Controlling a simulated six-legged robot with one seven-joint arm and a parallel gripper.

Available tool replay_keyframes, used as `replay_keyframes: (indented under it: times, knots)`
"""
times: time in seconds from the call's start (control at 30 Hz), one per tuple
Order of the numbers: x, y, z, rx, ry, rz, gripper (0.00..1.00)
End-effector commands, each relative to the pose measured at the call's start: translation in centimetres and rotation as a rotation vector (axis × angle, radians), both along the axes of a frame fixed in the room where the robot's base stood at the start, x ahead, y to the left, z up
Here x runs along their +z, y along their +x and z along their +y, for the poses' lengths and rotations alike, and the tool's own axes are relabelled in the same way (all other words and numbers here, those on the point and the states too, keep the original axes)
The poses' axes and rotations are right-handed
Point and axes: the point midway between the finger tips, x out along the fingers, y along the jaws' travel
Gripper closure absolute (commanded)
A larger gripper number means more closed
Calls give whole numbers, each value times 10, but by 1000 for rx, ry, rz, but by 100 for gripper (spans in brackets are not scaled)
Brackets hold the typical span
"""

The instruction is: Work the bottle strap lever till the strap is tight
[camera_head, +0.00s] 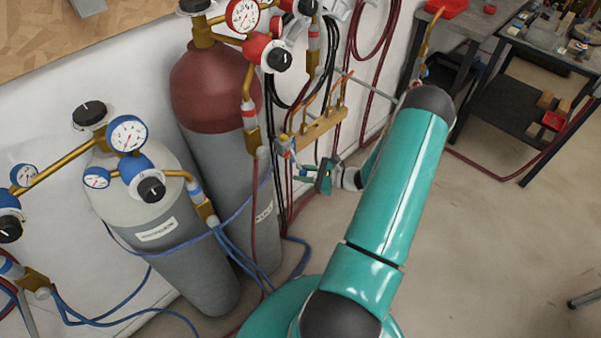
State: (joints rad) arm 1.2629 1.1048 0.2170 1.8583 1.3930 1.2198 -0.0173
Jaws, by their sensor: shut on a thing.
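Two gas bottles stand against the wall: a grey one with a pale top (165,215) and a taller grey one with a dark red top (205,90). A thin blue strap (180,246) runs across the front of both bottles and rises to the right. My gripper (303,171) is just right of the red-topped bottle, below a small wooden rack. It is shut on the strap lever, which is small and mostly hidden by the fingers. I cannot tell the lever's angle or how taut the strap is. My arm crosses the middle of the picture.
Gauges and a regulator (126,134) stick out from the bottle tops. The wooden rack (320,126) with torches, and red and black hoses, hang close by my gripper. Blue hoses lie on the floor at lower left. A dark workbench (505,110) stands at upper right. The floor at right is mostly clear.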

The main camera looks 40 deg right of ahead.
Motion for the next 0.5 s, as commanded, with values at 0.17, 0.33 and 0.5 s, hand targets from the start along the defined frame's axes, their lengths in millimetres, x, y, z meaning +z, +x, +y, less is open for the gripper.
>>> replay_keyframes:
  times: [0.17, 0.33, 0.5]
  knots:
    - [13, -10, 0, 2, -11, 158, 100]
    - [25, -19, 0, 3, -17, 317, 100]
    - [37, -26, 0, 3, -21, 466, 100]
